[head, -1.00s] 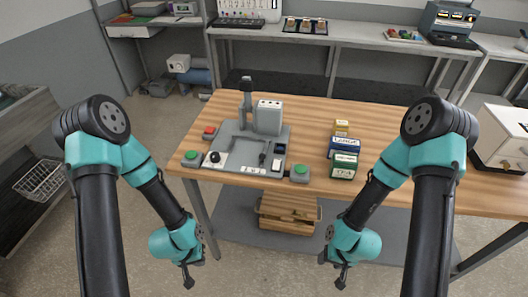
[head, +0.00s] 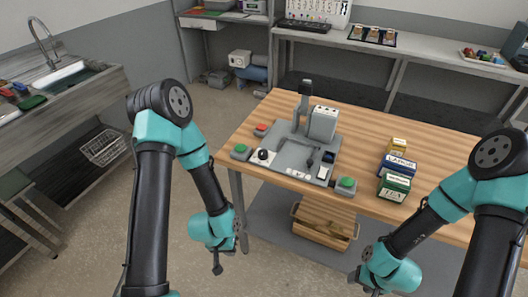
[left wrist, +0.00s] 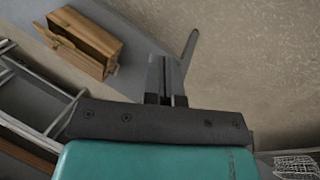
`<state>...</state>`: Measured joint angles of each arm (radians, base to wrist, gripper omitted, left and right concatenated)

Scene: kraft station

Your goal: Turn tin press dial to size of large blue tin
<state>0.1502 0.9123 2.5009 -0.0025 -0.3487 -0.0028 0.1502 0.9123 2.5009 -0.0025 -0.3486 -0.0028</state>
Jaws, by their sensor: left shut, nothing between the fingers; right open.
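The tin press (head: 287,155) stands on the left part of the wooden table. Its black dial (head: 263,155) sits on a white plate at the front left corner of the base; its setting is too small to read. The large blue tin (head: 397,166), labelled LARGE, stands right of the press between a yellow tin (head: 398,146) behind and a green tin (head: 394,186) in front. My left gripper (head: 217,269) hangs shut and empty in front of the table, below the dial. It also shows in the left wrist view (left wrist: 166,75). My right gripper (head: 375,291) is open, low at the bottom edge.
A sink bench (head: 60,110) stands at left.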

